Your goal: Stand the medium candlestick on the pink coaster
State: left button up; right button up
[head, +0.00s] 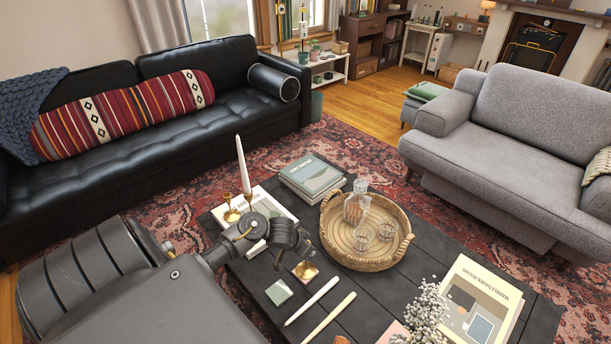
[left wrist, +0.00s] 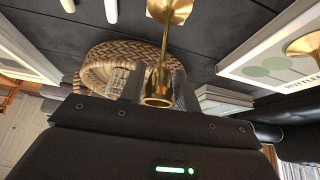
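A brass candlestick (head: 305,269) stands upright over a small pinkish coaster (head: 298,279) on the dark coffee table; whether its base touches the coaster is hard to tell. My left gripper (head: 303,247) is at its upper end. In the left wrist view, which looks upside down, the fingers (left wrist: 159,88) sit close on both sides of the candlestick's socket (left wrist: 158,82), and its round base (left wrist: 171,8) is at the top edge. A shorter brass candlestick (head: 231,210) and another holding a white candle (head: 243,170) stand on a book at the left. My right gripper is not in view.
A green coaster (head: 279,292) and two loose candles (head: 312,300) (head: 328,318) lie in front on the table. A wicker tray (head: 337,257) with a decanter and glasses is behind to the right. Books (head: 312,178) are at the back; white flowers (head: 425,310) stand in front.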

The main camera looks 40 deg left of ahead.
pick_arm(q)
jog(key=o, duration=0.3)
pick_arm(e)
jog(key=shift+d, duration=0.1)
pick_arm(q)
jog(key=shift+r, duration=0.1)
jog(key=shift+s+r+p, duration=0.1)
jog(key=shift+r+p, duration=0.2)
jog(key=shift+r, duration=0.1)
jog(key=shift+p+v, duration=2.75)
jog(key=shift+v, duration=2.9)
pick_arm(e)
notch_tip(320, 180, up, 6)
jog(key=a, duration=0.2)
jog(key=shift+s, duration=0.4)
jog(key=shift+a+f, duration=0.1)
